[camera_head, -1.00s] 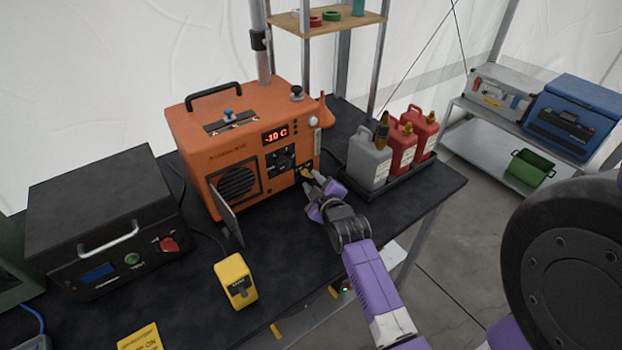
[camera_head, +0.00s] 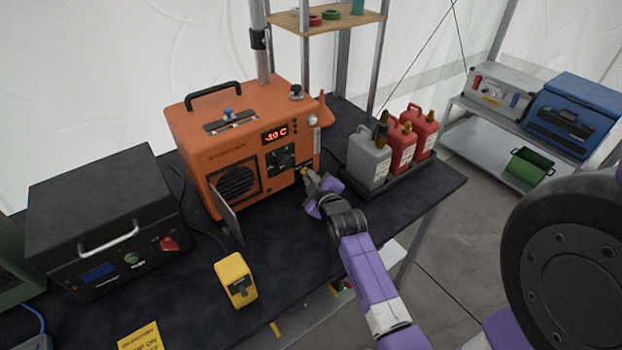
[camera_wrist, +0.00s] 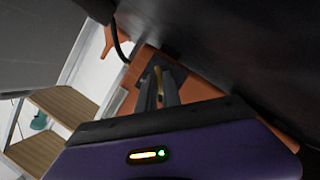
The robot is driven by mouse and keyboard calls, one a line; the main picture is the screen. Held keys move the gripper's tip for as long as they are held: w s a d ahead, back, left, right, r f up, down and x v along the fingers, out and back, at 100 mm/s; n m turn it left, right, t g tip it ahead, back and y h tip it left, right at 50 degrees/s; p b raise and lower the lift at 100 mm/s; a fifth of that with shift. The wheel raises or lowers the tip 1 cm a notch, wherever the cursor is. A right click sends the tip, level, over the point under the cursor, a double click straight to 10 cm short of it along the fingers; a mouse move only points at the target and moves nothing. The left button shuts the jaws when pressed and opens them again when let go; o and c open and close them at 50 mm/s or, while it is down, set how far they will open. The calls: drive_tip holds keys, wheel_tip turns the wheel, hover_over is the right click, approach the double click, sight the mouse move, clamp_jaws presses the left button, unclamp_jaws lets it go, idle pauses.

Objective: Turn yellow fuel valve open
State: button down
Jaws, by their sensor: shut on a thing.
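The orange heater (camera_head: 250,150) stands on the dark table with its front toward me; its display reads about -3.0 C. The yellow fuel valve (camera_head: 304,171) is a small piece at the lower right of the heater's front. My gripper (camera_head: 309,177) reaches it from the lower right, and its fingers cover most of it. In the wrist view, the yellow valve (camera_wrist: 158,76) shows as a thin strip between the two dark fingertips of my gripper (camera_wrist: 158,88). The fingers are shut on it. The valve's exact angle is hard to tell.
A tray with a grey can (camera_head: 368,158) and red cans (camera_head: 402,148) stands right of the heater, close to my arm. A black box (camera_head: 105,215) is at the left. A yellow device (camera_head: 236,280) lies in front. The heater's small door (camera_head: 228,213) hangs open.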

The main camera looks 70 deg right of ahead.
drive_tip(key=m+y, duration=0.2)
drive_tip(key=m, duration=0.1)
drive_tip(key=shift+r+t+b, duration=0.1)
drive_tip(key=shift+t+b, duration=0.2)
drive_tip(key=m+y+b, duration=0.1)
drive_tip(key=m+t+y+b, duration=0.1)
drive_tip(key=m, duration=0.1)
drive_tip(key=shift+s+d, duration=0.1)
drive_tip(key=shift+d, duration=0.1)
drive_tip(key=m+t+y+b, duration=0.1)
drive_tip(key=m, duration=0.2)
drive_tip(key=shift+s+d+y+b, duration=0.1)
drive_tip(key=shift+d+y+b, duration=0.05)
drive_tip(key=shift+y+b, duration=0.25)
drive_tip(key=m+t+y+b, duration=0.1)
drive_tip(key=m, duration=0.2)
drive_tip(key=shift+t+b, duration=0.3)
drive_tip(key=shift+b, duration=0.05)
drive_tip(key=shift+d, duration=0.1)
drive_tip(key=c, duration=1.5)
unclamp_jaws()
